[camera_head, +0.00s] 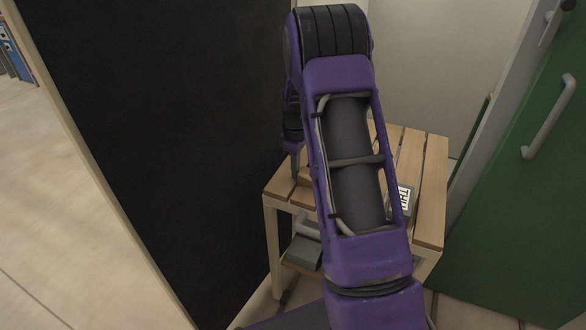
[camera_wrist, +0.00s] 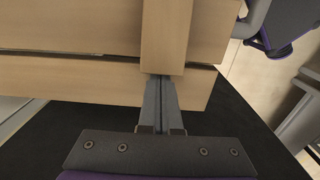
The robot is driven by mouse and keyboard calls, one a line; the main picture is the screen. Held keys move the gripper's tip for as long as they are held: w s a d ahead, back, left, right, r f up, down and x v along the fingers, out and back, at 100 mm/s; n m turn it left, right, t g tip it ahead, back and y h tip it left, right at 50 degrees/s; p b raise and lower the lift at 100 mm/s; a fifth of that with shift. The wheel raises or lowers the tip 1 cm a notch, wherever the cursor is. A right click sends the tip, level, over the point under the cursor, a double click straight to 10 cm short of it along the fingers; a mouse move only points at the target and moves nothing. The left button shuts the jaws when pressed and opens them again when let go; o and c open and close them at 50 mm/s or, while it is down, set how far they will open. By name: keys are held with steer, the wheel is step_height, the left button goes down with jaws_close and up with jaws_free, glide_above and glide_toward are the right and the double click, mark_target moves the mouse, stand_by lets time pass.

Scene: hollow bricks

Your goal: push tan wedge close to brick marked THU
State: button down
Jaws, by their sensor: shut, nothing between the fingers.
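The tan wedge (camera_wrist: 166,36) lies on a slatted wooden table; in the wrist view it runs up out of the top of the picture. My gripper (camera_wrist: 160,79) is shut and empty, its fingertips right at the wedge's near end; they seem to touch it. In the head view my gripper (camera_head: 295,174) is at the table's left side, and a small part of the wedge (camera_head: 305,175) shows beside it. The brick marked THU (camera_head: 404,198) stands on the right part of the table, partly hidden behind my arm.
The slatted table (camera_head: 432,185) has gaps between its boards. A black panel (camera_head: 170,120) rises close on its left, and a green cabinet door (camera_head: 530,200) with a handle is on the right. A grey object (camera_head: 305,252) sits below the tabletop. My arm hides the table's middle.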

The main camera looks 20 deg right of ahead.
steer(key=s+d, duration=0.8)
steer(key=shift+s+d, duration=0.25)
steer(key=shift+s, duration=0.05)
steer(key=shift+w, duration=0.1)
steer(key=shift+w+a, duration=0.15)
steer(key=shift+a, duration=0.15)
steer(key=shift+w+a, duration=0.95)
steer(key=shift+a, duration=0.05)
steer(key=shift+w+a+r, duration=0.1)
steer(key=shift+w+r, duration=0.15)
steer(key=shift+r, duration=0.2)
steer(key=shift+w+r, duration=0.2)
steer(key=shift+r, duration=0.25)
step_height(320, 180, up, 8)
steer(key=shift+s+p, duration=0.2)
steer(key=shift+p, duration=0.2)
